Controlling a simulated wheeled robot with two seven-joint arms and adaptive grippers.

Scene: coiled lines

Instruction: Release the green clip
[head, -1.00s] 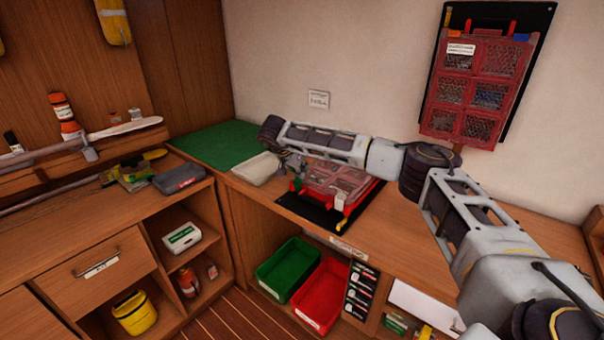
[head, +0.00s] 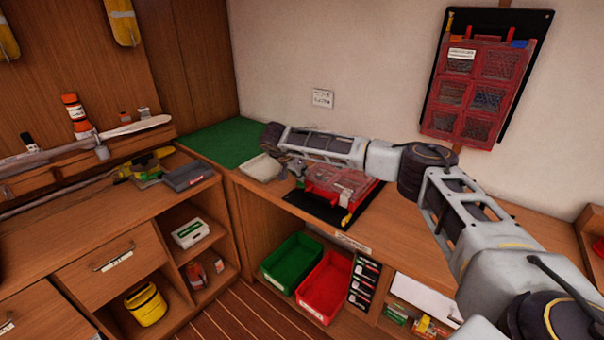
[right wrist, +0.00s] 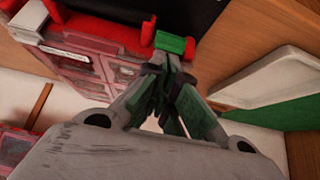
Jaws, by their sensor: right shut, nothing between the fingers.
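The green clip (right wrist: 174,43) shows in the right wrist view on the front edge of a red case with a clear, compartmented lid (right wrist: 85,68). My right gripper (head: 297,168) is at the case's left side. In the right wrist view its fingertips (right wrist: 170,65) are together, empty, just by the green clip; whether they touch it I cannot tell. My left gripper is not in view.
A pale tray (head: 261,167) and a green mat (head: 218,144) lie left of the case. A similar red case (head: 477,85) hangs on the wall. Green (head: 291,259) and red (head: 326,286) bins stand below the bench. The bench right of the case is clear.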

